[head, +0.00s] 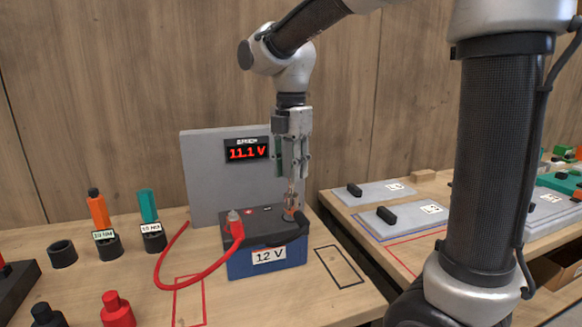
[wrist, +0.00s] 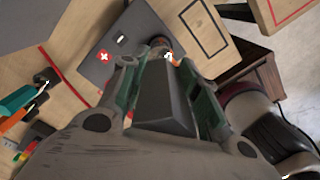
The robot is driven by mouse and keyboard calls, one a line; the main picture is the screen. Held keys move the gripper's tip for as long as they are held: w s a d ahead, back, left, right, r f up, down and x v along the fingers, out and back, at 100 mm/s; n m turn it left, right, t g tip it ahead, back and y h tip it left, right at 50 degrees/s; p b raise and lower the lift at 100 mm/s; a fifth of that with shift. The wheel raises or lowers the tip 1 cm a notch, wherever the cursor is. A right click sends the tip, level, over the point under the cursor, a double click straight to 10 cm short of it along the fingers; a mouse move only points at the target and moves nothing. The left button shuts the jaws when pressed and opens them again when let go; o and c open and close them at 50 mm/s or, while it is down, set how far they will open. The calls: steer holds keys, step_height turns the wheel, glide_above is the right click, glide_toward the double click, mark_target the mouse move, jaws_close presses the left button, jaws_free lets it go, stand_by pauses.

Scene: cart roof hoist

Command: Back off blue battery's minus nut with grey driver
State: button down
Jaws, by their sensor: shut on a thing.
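The blue battery (head: 267,262), labelled 12 V, stands on the bench with a dark top. My gripper (head: 293,178) points straight down over the right end of its top, at the minus terminal. It is shut on the grey driver (wrist: 163,100), whose dark grey handle shows between the green-lined fingers in the wrist view. The driver's lower end reaches down to an orange-brown post (head: 291,211). The minus nut itself is hidden there, and I cannot tell how far the driver sits on it. A red clamp (head: 235,226) sits on the left terminal.
A grey panel behind the battery has a display (head: 247,151) reading 11.1 V. At left, an orange driver (head: 97,209) and a teal driver (head: 147,206) stand in black holders; another black holder (head: 62,254) is empty. A red cable (head: 162,262) loops in front.

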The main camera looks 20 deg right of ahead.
mark_target(291, 154)
steer(key=shift+r, duration=0.1)
steer(key=shift+r, duration=1.4)
steer(key=m, duration=0.5)
steer(key=shift+m, duration=0.3)
steer(key=m, duration=1.3)
steer(key=shift+m, duration=0.4)
steer(key=m, duration=0.5)
steer(key=shift+m, duration=0.4)
steer(key=shift+f, duration=0.35)
